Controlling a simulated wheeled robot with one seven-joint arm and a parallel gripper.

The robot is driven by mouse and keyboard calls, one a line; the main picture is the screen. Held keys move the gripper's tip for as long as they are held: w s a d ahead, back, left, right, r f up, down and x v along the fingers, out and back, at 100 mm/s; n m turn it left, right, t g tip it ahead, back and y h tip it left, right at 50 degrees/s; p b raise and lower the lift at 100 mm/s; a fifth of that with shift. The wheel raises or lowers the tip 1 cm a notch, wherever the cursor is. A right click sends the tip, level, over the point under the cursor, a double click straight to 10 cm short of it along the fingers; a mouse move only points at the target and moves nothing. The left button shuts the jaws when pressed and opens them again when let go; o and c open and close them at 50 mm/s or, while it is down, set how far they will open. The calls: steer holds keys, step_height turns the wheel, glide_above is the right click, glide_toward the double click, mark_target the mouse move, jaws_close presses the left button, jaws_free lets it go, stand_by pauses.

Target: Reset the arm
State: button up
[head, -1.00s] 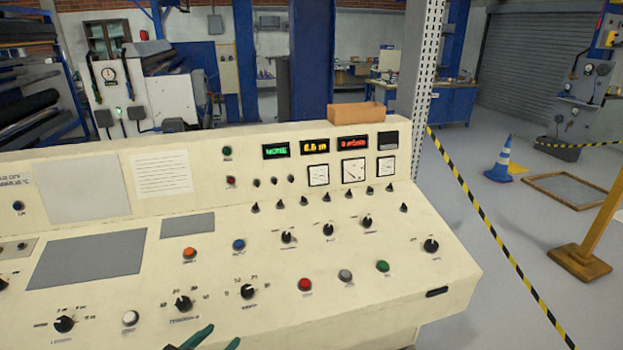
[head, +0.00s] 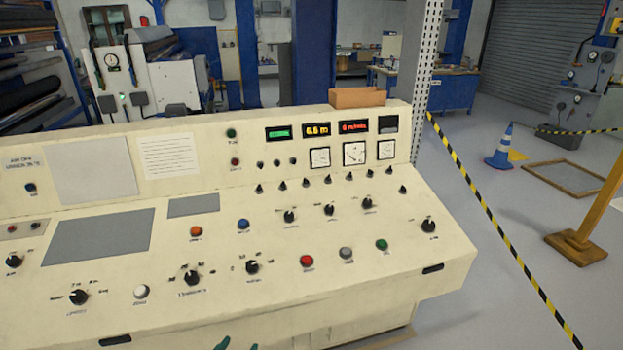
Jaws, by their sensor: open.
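My gripper (head: 238,346) shows only as two small green fingertips at the very bottom edge of the head view. The tips stand apart with nothing seen between them; the rest of my gripper and arm is out of frame. They are in front of the lower front face of the cream control console (head: 330,285), below its knobs and buttons. I cannot tell how far they are from it.
The console carries knobs, a red button (head: 307,261), a green button (head: 382,244) and lit displays (head: 317,129). A brown box (head: 357,97) sits on its top. At right, striped tape (head: 490,215), a cone (head: 500,147) and a post base (head: 577,247) border open floor.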

steer(key=s+d+f+n+y, duration=0.2)
steer(key=s+d+f, duration=0.3)
steer(key=s, duration=0.3)
steer(key=s+d+f+n+y, duration=0.1)
steer(key=s+d+f, duration=0.35)
steer(key=s, duration=0.35)
steer(key=s+d+r+t, duration=0.1)
steer(key=s+d+r, duration=0.2)
steer(key=s, duration=0.3)
steer(key=s+d+r+t, duration=0.1)
steer(key=s+d+r, duration=0.2)
steer(key=s, duration=0.3)
steer(key=s+d+r+t+h, duration=0.1)
steer(key=s+d+r, duration=0.2)
steer(key=s, duration=0.3)
steer(key=shift+s+d+r, duration=0.15)
steer(key=shift+d+r, duration=0.05)
steer(key=shift+r, duration=0.4)
